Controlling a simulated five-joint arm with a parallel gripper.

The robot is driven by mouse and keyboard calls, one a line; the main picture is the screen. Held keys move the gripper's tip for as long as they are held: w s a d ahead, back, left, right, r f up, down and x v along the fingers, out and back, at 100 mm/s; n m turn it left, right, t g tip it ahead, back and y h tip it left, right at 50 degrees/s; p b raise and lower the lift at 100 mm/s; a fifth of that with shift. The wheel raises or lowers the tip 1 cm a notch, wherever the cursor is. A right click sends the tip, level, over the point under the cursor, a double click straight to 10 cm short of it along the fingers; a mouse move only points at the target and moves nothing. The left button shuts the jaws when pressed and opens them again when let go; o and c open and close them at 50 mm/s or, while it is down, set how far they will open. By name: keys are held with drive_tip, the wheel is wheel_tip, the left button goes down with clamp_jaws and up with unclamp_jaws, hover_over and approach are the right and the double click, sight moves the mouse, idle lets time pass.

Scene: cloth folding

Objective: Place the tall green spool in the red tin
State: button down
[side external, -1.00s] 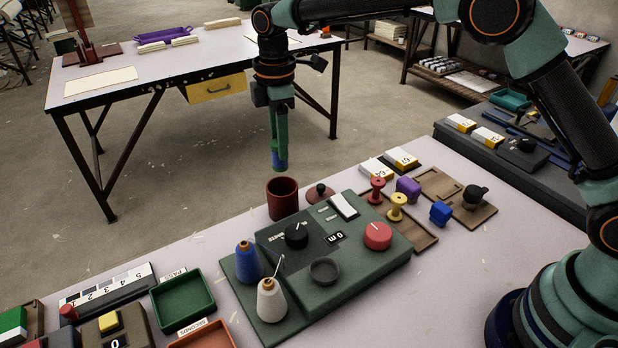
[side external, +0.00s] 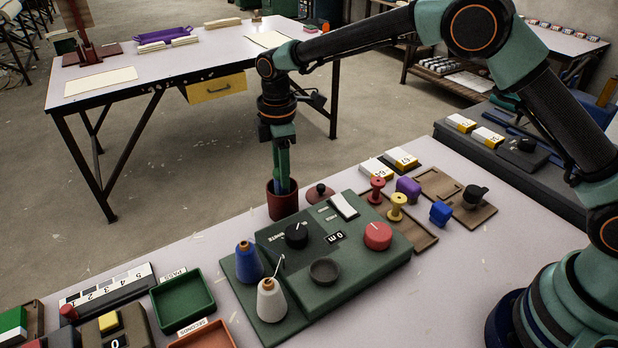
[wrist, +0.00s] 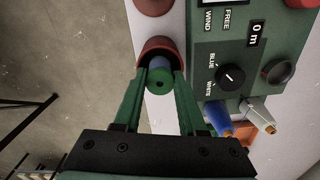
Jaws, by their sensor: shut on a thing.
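The red tin (side external: 283,207) stands upright on the table at the far side of the green winding machine. My gripper (side external: 281,180) points straight down into the tin's mouth, with its fingertips at or below the rim. In the wrist view my gripper (wrist: 160,85) is shut on the green spool (wrist: 160,79), which has a blue band. The spool is inside the rim of the red tin (wrist: 150,44). The tin wall hides the spool's lower end in the side view, so I cannot tell whether it touches the bottom.
The green winding machine (side external: 385,258) stands just right of the tin, with a small red lid (side external: 320,193) between. Blue (side external: 249,262) and white (side external: 271,300) thread cones stand in front. The table's far edge lies close behind the tin.

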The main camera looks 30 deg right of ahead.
drive_tip(key=shift+c, duration=2)
unclamp_jaws()
wheel_tip(320, 180, up, 7)
drive_tip(key=shift+r, duration=0.1)
